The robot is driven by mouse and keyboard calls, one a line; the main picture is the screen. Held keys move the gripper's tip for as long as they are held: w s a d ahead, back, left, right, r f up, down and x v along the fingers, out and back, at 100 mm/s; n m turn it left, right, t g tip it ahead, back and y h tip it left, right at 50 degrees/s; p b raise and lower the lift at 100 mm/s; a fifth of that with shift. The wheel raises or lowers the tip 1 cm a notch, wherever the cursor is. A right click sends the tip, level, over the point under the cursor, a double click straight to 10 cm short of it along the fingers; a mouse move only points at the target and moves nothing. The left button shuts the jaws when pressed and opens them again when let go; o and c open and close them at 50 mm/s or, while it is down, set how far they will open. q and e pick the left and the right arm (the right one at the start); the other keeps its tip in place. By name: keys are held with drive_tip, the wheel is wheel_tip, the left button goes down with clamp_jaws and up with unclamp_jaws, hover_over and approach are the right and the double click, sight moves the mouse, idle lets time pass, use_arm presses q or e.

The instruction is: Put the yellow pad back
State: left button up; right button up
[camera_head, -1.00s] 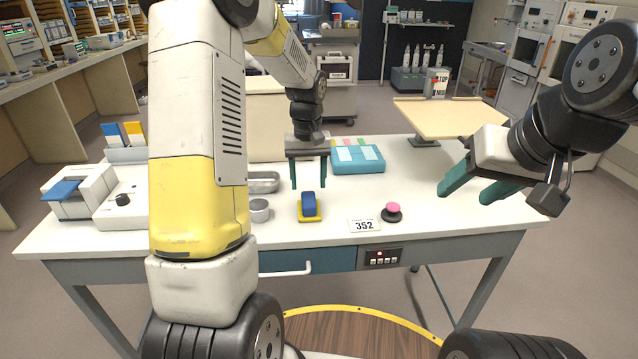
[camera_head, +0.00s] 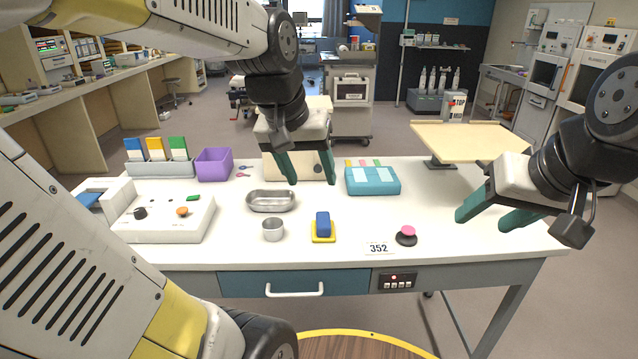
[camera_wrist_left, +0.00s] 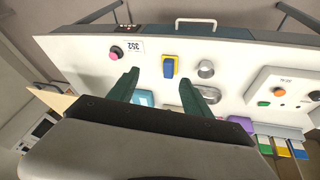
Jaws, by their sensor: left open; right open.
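A small yellow pad (camera_head: 323,239) lies flat near the front middle of the white table, with a blue block (camera_head: 323,222) on top of it. Both also show in the left wrist view, the blue block (camera_wrist_left: 169,68) covering most of the pad. My left gripper (camera_head: 308,182) is open and empty, pointing down in the air behind the pad. Its fingers (camera_wrist_left: 157,92) frame nothing between them. My right gripper (camera_head: 487,218) is open and empty above the table's right side. A grey rack (camera_head: 160,170) at back left holds blue, yellow and green upright cards.
A metal cup (camera_head: 272,230) and a metal tray (camera_head: 270,202) stand left of the pad. A teal case (camera_head: 373,181) lies behind it. A pink button (camera_head: 407,234) and a 352 label are to its right. A purple bin (camera_head: 214,164) and a white control box (camera_head: 165,222) are further left.

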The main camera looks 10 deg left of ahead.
use_arm(q)
drive_tip(key=s+m+t, duration=0.1)
drive_tip(key=s, duration=0.5)
drive_tip(key=shift+s+d+t+h, duration=0.15)
drive_tip(key=shift+d+t+h, duration=0.15)
drive_tip(key=shift+d, duration=0.1)
